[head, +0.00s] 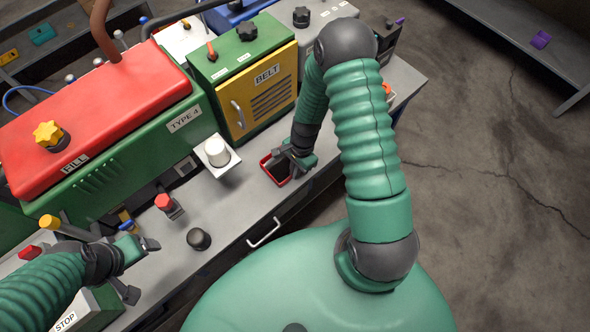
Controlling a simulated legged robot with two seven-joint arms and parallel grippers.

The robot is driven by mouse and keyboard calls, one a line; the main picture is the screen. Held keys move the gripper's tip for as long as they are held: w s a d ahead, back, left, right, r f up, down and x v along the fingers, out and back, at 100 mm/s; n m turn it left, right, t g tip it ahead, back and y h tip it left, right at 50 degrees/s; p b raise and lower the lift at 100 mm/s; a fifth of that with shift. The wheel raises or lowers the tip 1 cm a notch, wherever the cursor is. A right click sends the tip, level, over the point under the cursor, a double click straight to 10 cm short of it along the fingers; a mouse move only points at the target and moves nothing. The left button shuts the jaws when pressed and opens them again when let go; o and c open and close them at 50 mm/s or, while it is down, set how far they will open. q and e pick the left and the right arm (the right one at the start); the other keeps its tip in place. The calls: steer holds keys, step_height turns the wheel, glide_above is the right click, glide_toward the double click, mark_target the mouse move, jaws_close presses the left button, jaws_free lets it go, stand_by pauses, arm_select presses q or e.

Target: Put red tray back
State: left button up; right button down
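The red tray (265,170), a small dark-floored box with a red rim, sits on the grey workbench near its front edge, right of the white knob. My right gripper (289,161) is at the tray's right side, with its fingers over or at the rim. The arm hides part of the tray, and I cannot tell whether the fingers are closed on the rim. My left gripper (143,270) is open and empty over the left part of the bench, away from the tray.
On the workbench (405,82) stand a red-topped FILL machine (100,110), a green BELT box with a yellow door (262,90), a white knob (217,152), a red button (166,203) and a black knob (199,239). A drawer handle (264,233) is in front. Concrete floor is clear at right.

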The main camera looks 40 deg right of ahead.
steer(key=c, duration=1.6)
jaws_free()
steer(key=shift+d+f, duration=0.15)
steer(key=shift+d, duration=0.1)
steer(key=shift+c, duration=0.2)
step_height(320, 180, up, 12)
steer(key=d, duration=0.2)
steer(key=s+a+r+n+t+h, duration=0.1)
steer(key=a+r+n, duration=0.3)
steer(key=n, duration=0.4)
steer(key=s+a+r+n+t, duration=0.1)
steer(key=s+a+r+n, duration=0.2)
steer(key=a+r+n, duration=0.2)
steer(key=r+n, duration=0.2)
steer(key=n, duration=0.2)
steer(key=shift+t+h, duration=0.4)
